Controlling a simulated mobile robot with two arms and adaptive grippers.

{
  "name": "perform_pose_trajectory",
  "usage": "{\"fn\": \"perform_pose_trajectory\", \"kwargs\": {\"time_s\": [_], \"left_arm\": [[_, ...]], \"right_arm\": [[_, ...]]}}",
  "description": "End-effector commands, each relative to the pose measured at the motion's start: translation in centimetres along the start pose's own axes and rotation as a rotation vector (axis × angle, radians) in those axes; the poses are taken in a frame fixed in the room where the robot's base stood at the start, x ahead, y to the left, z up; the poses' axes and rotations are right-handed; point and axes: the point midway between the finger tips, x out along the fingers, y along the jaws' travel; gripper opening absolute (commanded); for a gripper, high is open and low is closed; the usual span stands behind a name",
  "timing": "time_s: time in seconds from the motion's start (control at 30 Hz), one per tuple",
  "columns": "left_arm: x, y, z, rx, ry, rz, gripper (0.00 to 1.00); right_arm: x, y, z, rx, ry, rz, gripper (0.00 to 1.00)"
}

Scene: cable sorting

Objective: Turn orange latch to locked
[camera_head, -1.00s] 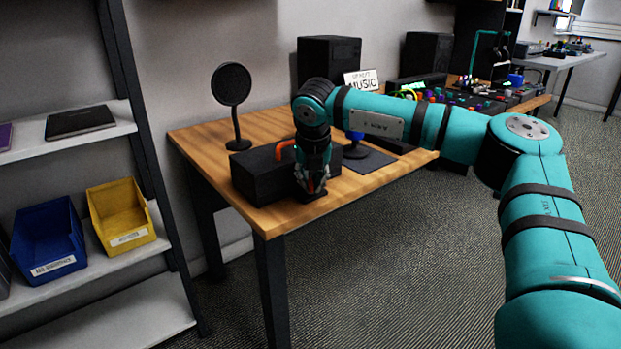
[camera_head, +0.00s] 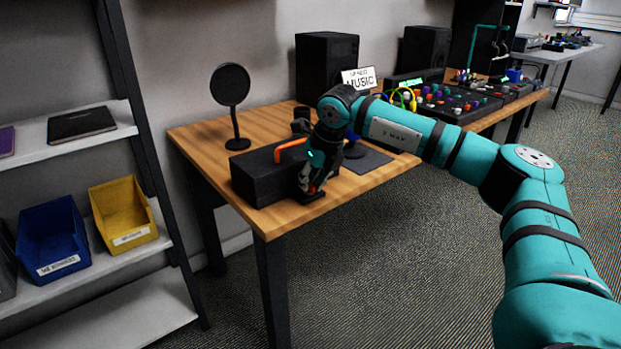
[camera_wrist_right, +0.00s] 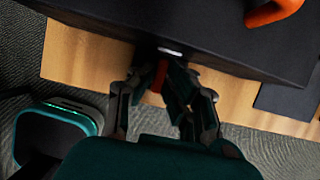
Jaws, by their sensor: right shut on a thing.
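A black case (camera_head: 262,180) with an orange carry handle (camera_head: 290,148) on top sits near the front edge of the wooden table. My right gripper (camera_head: 311,183) is at the case's front right side, tilted, with its fingers low against it. In the right wrist view, my right gripper (camera_wrist_right: 160,90) has its fingers around the small orange latch (camera_wrist_right: 160,76) on the case's side and is shut on it. The latch is mostly hidden by the fingers, so its exact angle is hard to tell. The handle also shows in the right wrist view (camera_wrist_right: 272,11). My left gripper is not in view.
A round black disc on a stand (camera_head: 231,88) is behind the case. A dark mat (camera_head: 368,160) lies to its right, and a mixer with coloured knobs (camera_head: 455,100) is further right. Shelves with blue (camera_head: 52,240) and yellow (camera_head: 122,215) bins stand at left.

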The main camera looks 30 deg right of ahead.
Motion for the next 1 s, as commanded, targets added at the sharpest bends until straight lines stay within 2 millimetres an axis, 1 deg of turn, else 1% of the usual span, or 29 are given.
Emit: {"fn": "perform_pose_trajectory", "kwargs": {"time_s": [0.1,0.4,0.43,0.5,0.77,0.87,0.97,1.0], "left_arm": [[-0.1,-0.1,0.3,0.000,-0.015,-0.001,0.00],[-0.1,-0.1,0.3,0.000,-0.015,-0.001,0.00],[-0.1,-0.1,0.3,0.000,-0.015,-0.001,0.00],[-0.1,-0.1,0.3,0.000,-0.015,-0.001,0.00],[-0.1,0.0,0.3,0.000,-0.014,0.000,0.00],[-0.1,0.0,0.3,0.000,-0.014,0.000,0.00],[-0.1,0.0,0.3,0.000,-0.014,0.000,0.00],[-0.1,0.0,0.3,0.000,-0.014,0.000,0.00]], "right_arm": [[0.0,-0.1,-0.1,-0.007,0.002,0.002,0.00],[0.0,-0.1,-0.1,-0.008,0.002,0.002,0.00],[0.0,-0.1,-0.1,-0.008,0.002,0.002,0.15],[0.0,-0.1,-0.1,-0.008,0.002,0.002,0.21],[-0.1,0.0,0.0,-0.007,0.001,0.002,0.21],[-0.8,0.0,0.1,-0.007,-0.002,0.003,0.21],[-2.4,-0.1,0.1,-0.006,-0.003,0.003,0.21],[-3.2,-0.1,0.0,-0.006,-0.003,0.003,0.21]]}}
